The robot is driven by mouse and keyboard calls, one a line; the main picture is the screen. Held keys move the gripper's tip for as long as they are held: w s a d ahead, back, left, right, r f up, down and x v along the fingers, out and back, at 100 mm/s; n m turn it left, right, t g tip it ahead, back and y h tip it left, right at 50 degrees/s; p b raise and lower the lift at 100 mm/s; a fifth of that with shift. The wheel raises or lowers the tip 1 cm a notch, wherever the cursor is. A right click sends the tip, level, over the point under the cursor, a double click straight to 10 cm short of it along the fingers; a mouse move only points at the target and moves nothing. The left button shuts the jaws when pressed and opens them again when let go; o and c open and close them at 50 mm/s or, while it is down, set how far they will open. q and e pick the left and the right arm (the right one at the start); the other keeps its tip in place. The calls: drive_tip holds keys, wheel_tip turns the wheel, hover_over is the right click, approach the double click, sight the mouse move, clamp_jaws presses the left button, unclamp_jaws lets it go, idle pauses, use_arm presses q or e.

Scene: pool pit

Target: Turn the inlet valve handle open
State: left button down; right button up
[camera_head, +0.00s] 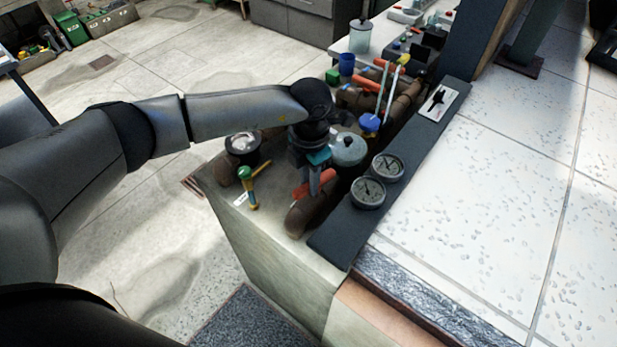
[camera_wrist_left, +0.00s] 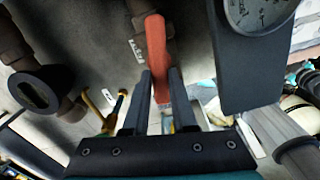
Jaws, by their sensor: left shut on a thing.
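A red lever handle (camera_head: 326,178) sits above a brown pipe (camera_head: 300,220) near the front of the pit's ledge. It also shows in the left wrist view as a long red bar (camera_wrist_left: 155,40). My left gripper (camera_head: 314,186) points down onto this handle. In the left wrist view its two dark fingers (camera_wrist_left: 160,76) stand on either side of the red bar, shut on it. Whether this handle is the inlet one cannot be read from a label. My gripper hides part of the handle and the valve body. My right gripper is not in view.
Two round gauges (camera_head: 368,192) sit on a dark panel to the right. A grey round-lidded vessel (camera_head: 347,149) stands close behind my gripper. A green-topped yellow valve (camera_head: 248,185) is at the left. Farther back are blue valve parts (camera_head: 370,122) and more red handles (camera_head: 361,86).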

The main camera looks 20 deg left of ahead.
use_arm(q)
drive_tip(key=shift+d+n, duration=0.15)
drive_tip(key=shift+n, duration=1.15)
drive_tip(key=shift+r, duration=0.1)
drive_tip(key=c, duration=0.7)
unclamp_jaws()
wheel_tip(320, 180, up, 15)
drive_tip(key=shift+r+b, duration=0.1)
drive_tip(key=shift+b, duration=0.75)
drive_tip(key=shift+d, duration=0.1)
